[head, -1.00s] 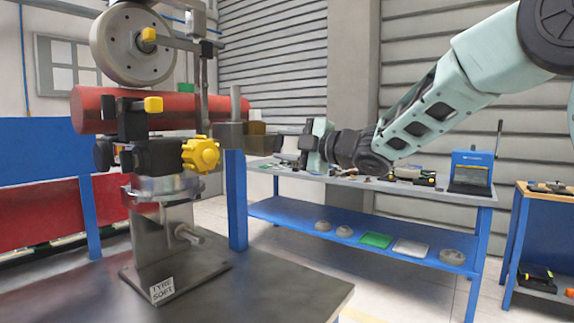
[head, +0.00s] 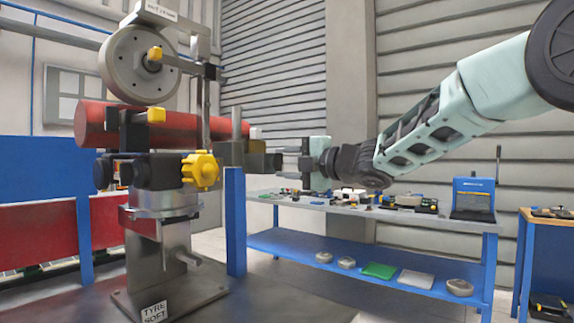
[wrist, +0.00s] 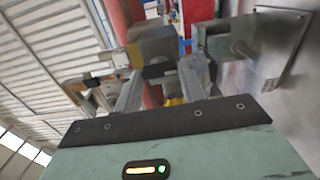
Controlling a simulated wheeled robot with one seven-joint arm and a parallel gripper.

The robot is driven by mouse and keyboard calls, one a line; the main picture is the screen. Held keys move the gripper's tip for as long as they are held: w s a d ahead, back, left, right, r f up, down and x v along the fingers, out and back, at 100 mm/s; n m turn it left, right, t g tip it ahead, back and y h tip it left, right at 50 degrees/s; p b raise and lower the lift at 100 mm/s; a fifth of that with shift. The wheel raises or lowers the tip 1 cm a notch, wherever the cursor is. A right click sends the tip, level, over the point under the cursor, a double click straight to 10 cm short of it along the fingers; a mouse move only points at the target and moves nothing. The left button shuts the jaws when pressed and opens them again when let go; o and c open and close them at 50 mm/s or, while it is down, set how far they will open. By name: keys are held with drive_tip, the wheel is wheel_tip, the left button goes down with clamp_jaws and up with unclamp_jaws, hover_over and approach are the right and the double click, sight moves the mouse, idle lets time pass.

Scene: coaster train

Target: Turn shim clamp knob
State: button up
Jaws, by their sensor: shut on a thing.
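My gripper (head: 278,156) is level at the fixture's right side, apart from the star knob. It is shut on a dark block-like part (head: 260,162) beside the grey block and post (head: 229,153). In the wrist view a grey block (wrist: 151,48) shows at the fingertips. I cannot tell whether the held part is fixed to the fixture.
A red cylinder (head: 90,124) lies across the fixture below a grey wheel (head: 130,68). A blue post (head: 235,222) stands just behind the fixture.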

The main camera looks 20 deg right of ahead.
drive_tip(key=o, duration=1)
drive_tip(key=b+v, duration=0.1)
drive_tip(key=v, duration=1.6)
drive_tip(key=shift+s+d, duration=0.1)
drive_tip(key=shift+s, duration=0.1)
